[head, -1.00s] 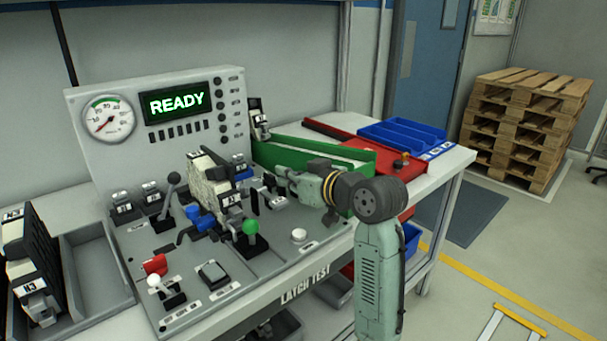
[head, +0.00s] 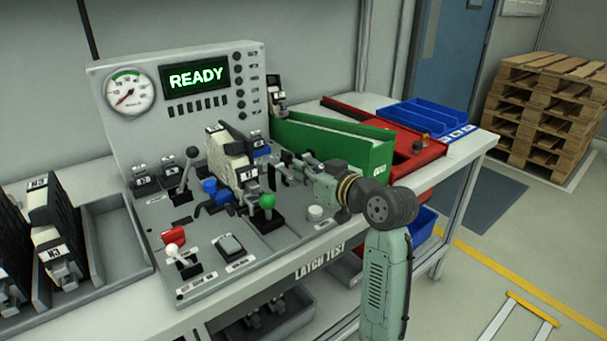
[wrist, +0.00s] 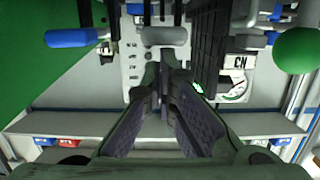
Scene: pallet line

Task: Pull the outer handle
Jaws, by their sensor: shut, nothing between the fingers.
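A latch unit (head: 222,152) with a white speckled body and dark side stands clamped in the fixture in the middle of the latch-test panel. In the wrist view its dark ribbed side (wrist: 209,50) is right of my fingers. A pale grey handle-like bar (wrist: 165,36) shows just beyond the fingertips; I cannot tell for sure that it is the outer handle. My gripper (wrist: 163,82) is shut and empty, pointing at the bar with no clear contact. In the head view my gripper (head: 292,165) is at the right of the latch unit, its fingertips partly hard to make out.
A green-knobbed lever (head: 267,203) stands close in front of the latch unit. A blue-ended bar (wrist: 72,38) is left of my fingers. A green bin (head: 340,148) is close behind my wrist. The display (head: 195,77) reads READY. More latch units (head: 58,235) sit in trays at left.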

